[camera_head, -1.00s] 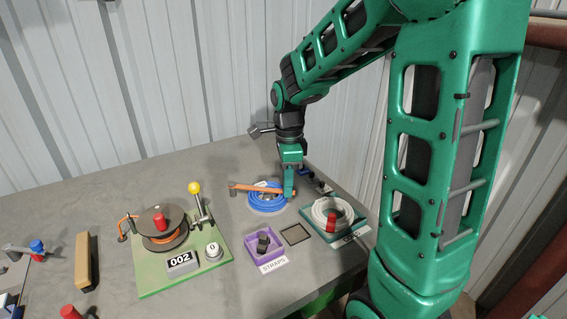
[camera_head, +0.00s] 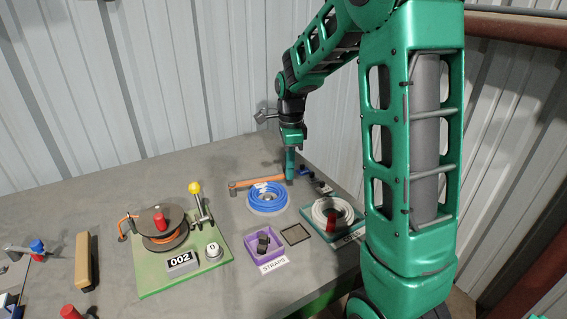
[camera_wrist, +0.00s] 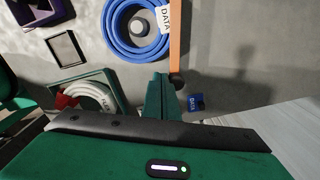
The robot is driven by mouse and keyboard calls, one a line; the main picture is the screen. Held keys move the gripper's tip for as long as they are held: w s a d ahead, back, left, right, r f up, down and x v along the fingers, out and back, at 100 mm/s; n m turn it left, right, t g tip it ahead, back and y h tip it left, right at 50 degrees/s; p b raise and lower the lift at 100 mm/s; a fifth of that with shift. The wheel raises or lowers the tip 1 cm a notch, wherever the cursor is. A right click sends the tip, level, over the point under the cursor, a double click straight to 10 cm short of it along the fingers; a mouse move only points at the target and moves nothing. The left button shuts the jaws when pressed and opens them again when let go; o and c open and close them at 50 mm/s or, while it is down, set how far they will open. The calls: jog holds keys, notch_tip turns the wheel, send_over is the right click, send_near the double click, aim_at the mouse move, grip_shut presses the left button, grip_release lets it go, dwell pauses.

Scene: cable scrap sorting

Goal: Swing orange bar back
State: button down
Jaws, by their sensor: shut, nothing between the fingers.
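The orange bar (camera_head: 258,182) lies at the back of the bench, just behind the blue cable coil (camera_head: 267,208), running from a pivot end at the left to my gripper at the right. My gripper (camera_head: 290,176) points down at the bar's right end and is shut with nothing in it. In the wrist view the orange bar (camera_wrist: 175,38) runs up from its dark end knob, with the shut fingers (camera_wrist: 160,92) beside it. They look close to or touching the bar; I cannot tell which. The blue coil (camera_wrist: 112,42) carries a DATA label.
A teal tray (camera_head: 357,227) with a white coil stands right of the blue coil. A purple STRAPS bin (camera_head: 248,248) and a dark square frame (camera_head: 307,233) lie in front. A green reel stand (camera_head: 150,275) is at left.

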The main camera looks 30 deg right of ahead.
jog(key=shift+w+d, duration=0.2)
jog(key=shift+w, duration=0.35)
jog(key=shift+w+d, duration=0.15)
jog(key=shift+w, duration=0.4)
jog(key=shift+w+d, duration=0.1)
jog(key=shift+w, duration=0.8)
jog(key=shift+w+r, duration=0.1)
jog(key=shift+w, duration=0.05)
jog(key=shift+s, duration=0.3)
jog(key=shift+s, duration=0.25)
jog(key=shift+s+r, duration=0.15)
jog(key=shift+r, duration=2.75)
